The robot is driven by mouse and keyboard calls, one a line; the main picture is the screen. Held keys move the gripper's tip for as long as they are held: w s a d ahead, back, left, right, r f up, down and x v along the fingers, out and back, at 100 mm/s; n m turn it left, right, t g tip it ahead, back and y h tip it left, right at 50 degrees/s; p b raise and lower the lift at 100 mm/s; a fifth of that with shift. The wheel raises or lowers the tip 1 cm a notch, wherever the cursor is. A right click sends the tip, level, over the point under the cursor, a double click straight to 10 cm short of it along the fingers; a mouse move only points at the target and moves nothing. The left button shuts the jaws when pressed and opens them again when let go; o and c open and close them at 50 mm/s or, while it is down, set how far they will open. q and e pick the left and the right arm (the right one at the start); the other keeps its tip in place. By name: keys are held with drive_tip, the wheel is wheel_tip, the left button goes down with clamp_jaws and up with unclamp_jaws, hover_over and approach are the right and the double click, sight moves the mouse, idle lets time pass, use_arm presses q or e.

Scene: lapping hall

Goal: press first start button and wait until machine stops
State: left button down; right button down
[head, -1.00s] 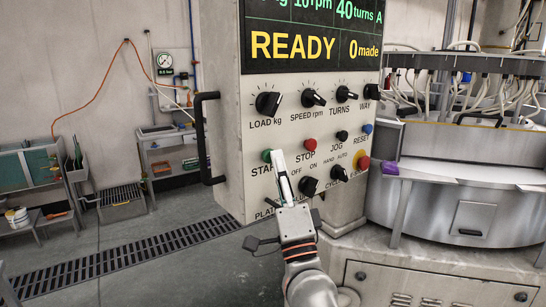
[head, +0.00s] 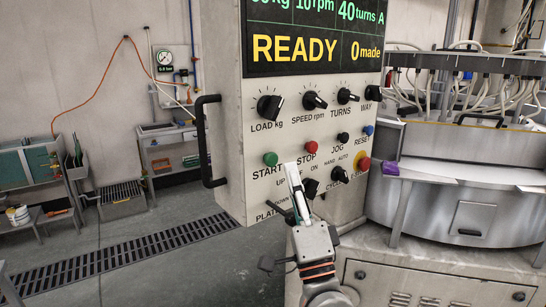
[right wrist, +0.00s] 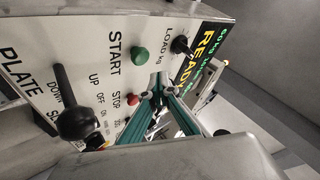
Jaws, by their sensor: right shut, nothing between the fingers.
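The green START button (head: 270,158) is on the light grey control panel (head: 236,120), left of the red STOP button (head: 310,147). My right gripper (head: 291,166) is shut and empty, its tips in front of the panel between and slightly below these two buttons. In the right wrist view the shut fingertips (right wrist: 158,78) are near the green button (right wrist: 139,54) and the red one (right wrist: 131,100); contact with the panel cannot be told. The display (head: 310,40) reads READY and 0 made. The machine (head: 455,200) stands at the right. My left gripper is not in view.
Dark knobs (head: 269,107) line the panel above the buttons. A lever with a black ball (right wrist: 75,115) sticks out low on the panel. A black handle (head: 205,142) is on its left edge. A red emergency knob (head: 364,163) is at the lower right. Floor at left is open.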

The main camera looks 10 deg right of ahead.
drive_tip(key=shift+s+d, duration=0.35)
drive_tip(key=shift+s, duration=0.4)
idle(0.8)
